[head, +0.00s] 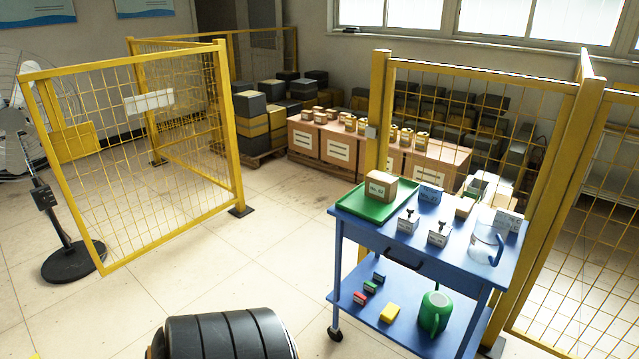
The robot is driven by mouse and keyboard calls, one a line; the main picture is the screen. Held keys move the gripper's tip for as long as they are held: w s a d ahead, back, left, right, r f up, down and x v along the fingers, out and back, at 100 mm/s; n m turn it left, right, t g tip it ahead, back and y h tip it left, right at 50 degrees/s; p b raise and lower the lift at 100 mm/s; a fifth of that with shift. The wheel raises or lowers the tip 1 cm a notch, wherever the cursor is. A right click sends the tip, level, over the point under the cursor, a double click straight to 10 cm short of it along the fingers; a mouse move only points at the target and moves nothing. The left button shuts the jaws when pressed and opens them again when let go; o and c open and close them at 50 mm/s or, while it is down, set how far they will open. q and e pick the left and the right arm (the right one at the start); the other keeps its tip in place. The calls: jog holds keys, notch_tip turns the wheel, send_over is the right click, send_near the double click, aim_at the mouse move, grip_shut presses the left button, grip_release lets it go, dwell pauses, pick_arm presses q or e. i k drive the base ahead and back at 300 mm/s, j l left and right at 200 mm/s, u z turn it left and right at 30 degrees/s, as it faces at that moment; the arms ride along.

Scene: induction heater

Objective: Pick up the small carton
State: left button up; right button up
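A small brown carton (381,186) with a white label stands upright on a green tray (409,196). The tray lies at the left end of the top shelf of a blue cart (452,258). Neither of my grippers is in the head view, and nothing is touching the carton.
The cart top also holds small labelled boxes (431,195) and a clear jug (486,245). A green watering can (434,311) and a yellow block (389,313) are on its lower shelf. Yellow mesh fences (140,150) stand left and right. The floor (255,250) left of the cart is clear.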

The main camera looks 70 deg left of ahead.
aim_at(382, 186)
jog(key=u, duration=1.75)
jog(key=i+l+u, duration=0.1)
jog(key=u, duration=0.65)
